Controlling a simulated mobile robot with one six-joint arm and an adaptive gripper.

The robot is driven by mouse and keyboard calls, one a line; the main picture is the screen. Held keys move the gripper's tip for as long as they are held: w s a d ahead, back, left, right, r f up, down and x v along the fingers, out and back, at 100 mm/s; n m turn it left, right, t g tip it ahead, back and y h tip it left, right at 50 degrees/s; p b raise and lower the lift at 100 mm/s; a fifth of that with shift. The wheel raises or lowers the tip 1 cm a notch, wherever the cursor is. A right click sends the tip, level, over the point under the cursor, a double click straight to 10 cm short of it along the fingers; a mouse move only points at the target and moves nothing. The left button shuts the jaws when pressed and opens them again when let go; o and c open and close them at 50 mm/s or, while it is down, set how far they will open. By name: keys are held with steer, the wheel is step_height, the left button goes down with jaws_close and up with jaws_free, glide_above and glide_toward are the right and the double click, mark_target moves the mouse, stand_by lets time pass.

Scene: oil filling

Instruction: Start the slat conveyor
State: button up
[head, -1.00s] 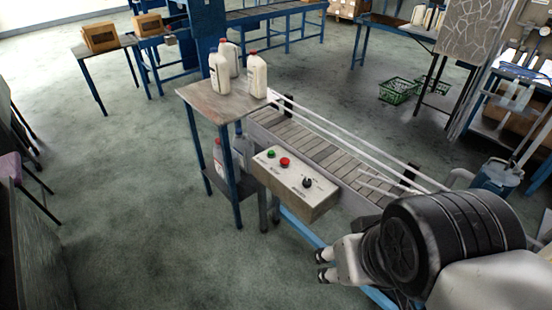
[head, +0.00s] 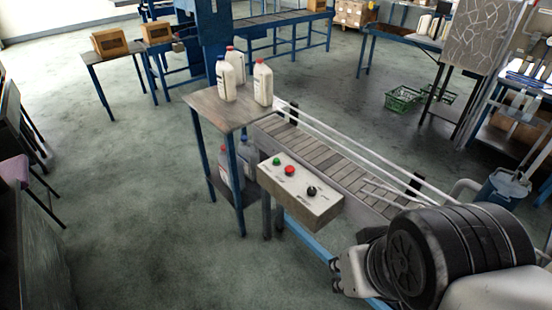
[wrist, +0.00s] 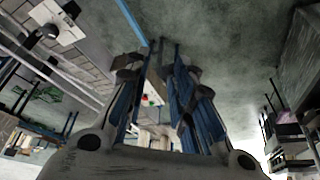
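The control box (head: 300,199) is fixed at the side of the slat conveyor (head: 321,156). Its top panel carries a green button (head: 276,161), a red button (head: 289,170) and a black knob (head: 311,191). My gripper (head: 334,273) is low at the right, in front of the conveyor and apart from the box. In the wrist view, my gripper (wrist: 160,75) has its fingers spread with a gap between them and nothing held. The control box shows small in that gap (wrist: 151,100), with red and green spots. Whether the slats move cannot be told.
A small table (head: 212,103) at the conveyor's far end bears white jugs (head: 263,84), with more bottles (head: 228,165) on its lower shelf. A blue bucket (head: 504,188) stands at the right. Green crates (head: 403,99) lie behind the conveyor.

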jaws_close()
stand_by(1.3)
